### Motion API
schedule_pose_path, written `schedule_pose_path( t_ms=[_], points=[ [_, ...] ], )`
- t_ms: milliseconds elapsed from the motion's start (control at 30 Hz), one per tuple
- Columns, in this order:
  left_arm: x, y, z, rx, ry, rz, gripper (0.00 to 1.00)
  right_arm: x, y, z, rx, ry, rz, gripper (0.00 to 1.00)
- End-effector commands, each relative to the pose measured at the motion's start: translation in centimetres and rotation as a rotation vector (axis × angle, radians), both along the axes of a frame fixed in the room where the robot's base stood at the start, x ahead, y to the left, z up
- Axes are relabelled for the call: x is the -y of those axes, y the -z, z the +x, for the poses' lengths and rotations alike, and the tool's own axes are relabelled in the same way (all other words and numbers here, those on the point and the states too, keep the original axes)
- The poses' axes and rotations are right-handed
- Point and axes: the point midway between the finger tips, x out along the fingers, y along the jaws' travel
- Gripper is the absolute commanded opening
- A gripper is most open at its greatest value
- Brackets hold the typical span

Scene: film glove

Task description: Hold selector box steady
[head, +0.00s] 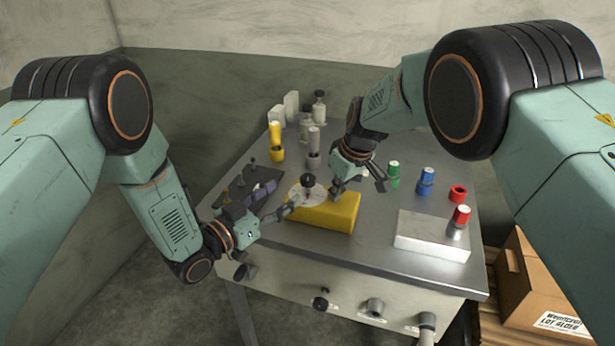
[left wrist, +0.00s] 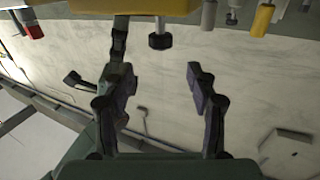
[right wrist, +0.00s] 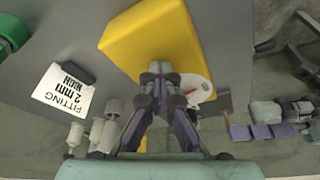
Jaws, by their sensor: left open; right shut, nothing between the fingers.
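The yellow selector box (head: 332,215) sits on the grey bench. A pale dial disc (head: 303,194) and a black knob (head: 308,180) show at its far left side. My left gripper (head: 290,207) is open at the box's left end; in the left wrist view the box (left wrist: 130,6) is at the top edge, beyond the open fingers (left wrist: 160,78). I cannot tell whether they touch it. My right gripper (head: 338,189) is shut and empty at the box's far side; in the right wrist view its fingertips (right wrist: 160,72) overlap the box (right wrist: 150,38), contact unclear.
Green (head: 393,174), blue (head: 426,182) and red (head: 458,193) parts stand at the right, beyond a white block (head: 432,236). A dark tray (head: 248,186) with purple parts lies left. A card (right wrist: 62,90) reads "FITTING 2 mm HIGH". A cardboard box (head: 540,290) stands beside the bench.

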Motion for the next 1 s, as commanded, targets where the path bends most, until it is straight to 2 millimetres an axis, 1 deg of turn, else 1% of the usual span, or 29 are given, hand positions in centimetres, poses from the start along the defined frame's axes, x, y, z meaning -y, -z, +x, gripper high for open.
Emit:
schedule_pose_path(
  t_ms=[33, 300, 500, 667, 967, 1000],
  points=[
    [0.8, 0.0, 0.7, 0.002, 0.005, 0.002, 0.58, 0.0, 0.9, -0.6, -0.019, -0.001, -0.003, 0.00],
    [3.8, 0.0, 4.7, 0.003, 0.002, 0.002, 0.58, 0.1, 0.9, -0.6, -0.019, -0.001, -0.003, 0.00],
    [5.2, 0.1, 6.6, 0.000, 0.000, 0.001, 0.58, 0.0, 0.9, -0.6, -0.019, -0.002, -0.004, 0.00],
    [5.7, 0.0, 7.3, 0.000, -0.001, 0.001, 0.58, 0.0, 0.9, -0.6, -0.019, -0.002, -0.004, 0.00],
    [5.8, 0.0, 7.4, 0.000, -0.001, 0.001, 0.58, 0.0, 0.9, -0.6, -0.019, -0.002, -0.004, 0.00],
    [5.8, 0.0, 7.4, 0.000, -0.001, 0.001, 0.54, 0.0, 0.9, -0.6, -0.019, -0.002, -0.004, 0.00]
  ],
)
